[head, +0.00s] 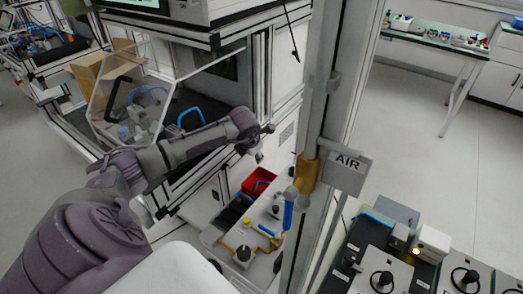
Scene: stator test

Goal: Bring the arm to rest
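My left arm comes in from the lower left and reaches across the front of a test cabinet (258,75). My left gripper (259,153) is at the end of this arm, small and seen from behind the wrist, and I cannot tell whether its fingers are open or shut. I see nothing clearly held in it. It hangs in front of the cabinet, above a red bin (258,181), apart from it as far as I can see. My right gripper is not in view.
A clear door (110,85) stands raised at the cabinet, with blue handles inside. A metal post with an AIR sign (347,170) stands right of my gripper. A bench with black-knobbed panels (385,278) is at lower right. Floor (420,130) is clear at right.

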